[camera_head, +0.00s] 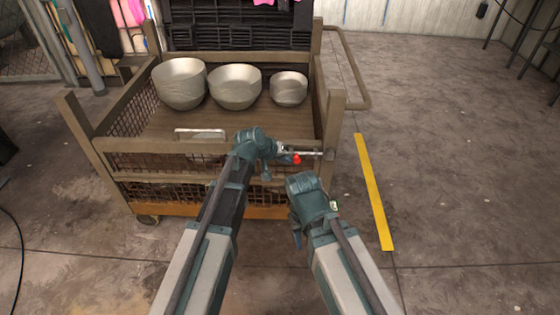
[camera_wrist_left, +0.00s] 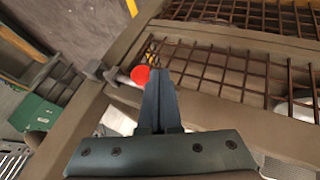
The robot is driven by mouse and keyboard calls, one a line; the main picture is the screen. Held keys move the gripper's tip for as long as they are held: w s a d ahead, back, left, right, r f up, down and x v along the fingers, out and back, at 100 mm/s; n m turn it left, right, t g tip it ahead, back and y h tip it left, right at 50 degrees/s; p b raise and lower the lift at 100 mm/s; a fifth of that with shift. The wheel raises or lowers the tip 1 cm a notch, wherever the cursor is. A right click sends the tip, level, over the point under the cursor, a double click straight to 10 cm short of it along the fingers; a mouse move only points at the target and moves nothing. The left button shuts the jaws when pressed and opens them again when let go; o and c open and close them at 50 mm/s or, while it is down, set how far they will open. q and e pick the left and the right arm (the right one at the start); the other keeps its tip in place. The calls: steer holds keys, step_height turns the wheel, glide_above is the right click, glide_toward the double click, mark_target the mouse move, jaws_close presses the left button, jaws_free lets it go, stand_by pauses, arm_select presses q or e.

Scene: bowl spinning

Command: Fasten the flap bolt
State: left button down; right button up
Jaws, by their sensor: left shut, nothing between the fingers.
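The flap bolt (camera_head: 314,154) is a light metal rod with a red knob (camera_head: 296,159) at the right end of the cart's front flap (camera_head: 150,146). In the left wrist view the red knob (camera_wrist_left: 140,76) is just left of my fingers, and the bolt (camera_wrist_left: 108,75) runs left from it toward the corner post. My left gripper (camera_head: 284,160) is shut and empty, its fingertips (camera_wrist_left: 158,82) close beside the knob; I cannot tell whether they touch it. My right gripper (camera_head: 297,239) hangs in front of the cart, below the bolt, its fingers mostly hidden.
Several bowls stand on the cart's wooden deck, including a large left one (camera_head: 180,84) and a small right one (camera_head: 289,88). The cart's right post (camera_head: 331,125) rises by the bolt. A yellow floor strip (camera_head: 374,192) lies to the right, where the floor is clear.

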mark_target(299, 160)
arm_select(q)
steer(key=shift+d, duration=0.1)
steer(key=d, duration=0.4)
stand_by(0.3)
